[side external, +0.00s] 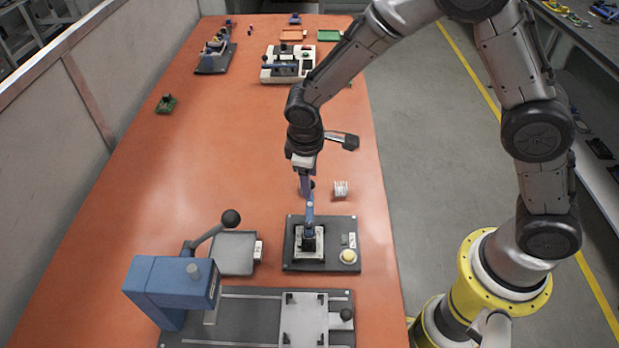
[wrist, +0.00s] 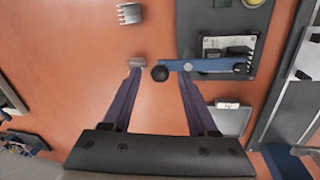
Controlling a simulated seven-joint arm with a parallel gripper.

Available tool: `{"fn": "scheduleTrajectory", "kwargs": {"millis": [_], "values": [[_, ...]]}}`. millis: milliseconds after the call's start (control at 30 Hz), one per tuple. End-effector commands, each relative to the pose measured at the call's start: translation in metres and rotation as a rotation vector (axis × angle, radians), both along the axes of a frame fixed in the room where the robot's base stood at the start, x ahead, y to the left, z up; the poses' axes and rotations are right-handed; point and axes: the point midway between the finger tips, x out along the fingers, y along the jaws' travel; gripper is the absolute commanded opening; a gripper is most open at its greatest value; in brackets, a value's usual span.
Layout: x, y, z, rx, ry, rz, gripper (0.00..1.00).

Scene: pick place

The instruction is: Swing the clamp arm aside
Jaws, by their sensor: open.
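The clamp arm is a blue bar (wrist: 205,65) with a black ball knob (wrist: 160,73) at its free end. It is mounted on a dark fixture plate (side external: 335,225); in the side view the blue arm (side external: 310,211) sticks out past the plate's far edge, towards my gripper. My gripper (wrist: 162,64) is open, fingers pointing down, with the knob showing between its two fingertips in the wrist view. No contact with the knob is clear. In the side view my gripper (side external: 306,187) hides most of the knob. A pale part lies under the clamp on the plate.
A finned metal block (side external: 341,188) lies right of my gripper. A grey tray (side external: 233,254) is left of the plate. A blue press (side external: 172,284) with a black-knobbed lever stands at the near left. The orange table beyond and left of my gripper is mostly clear.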

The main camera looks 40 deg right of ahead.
Motion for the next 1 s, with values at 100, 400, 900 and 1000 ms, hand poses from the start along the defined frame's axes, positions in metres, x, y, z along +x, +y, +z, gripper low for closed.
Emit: {"fn": "scheduleTrajectory", "kwargs": {"millis": [100,400,900,1000], "values": [[0.0003,-0.0011,-0.0051,-0.001,0.001,0.0,0.59],[0.0005,-0.001,-0.0058,0.0,0.0,0.0,0.53],[0.0005,-0.0008,-0.0053,0.001,-0.001,0.0,0.0],[0.0006,-0.0007,-0.0053,0.001,-0.001,0.0,0.0]]}}
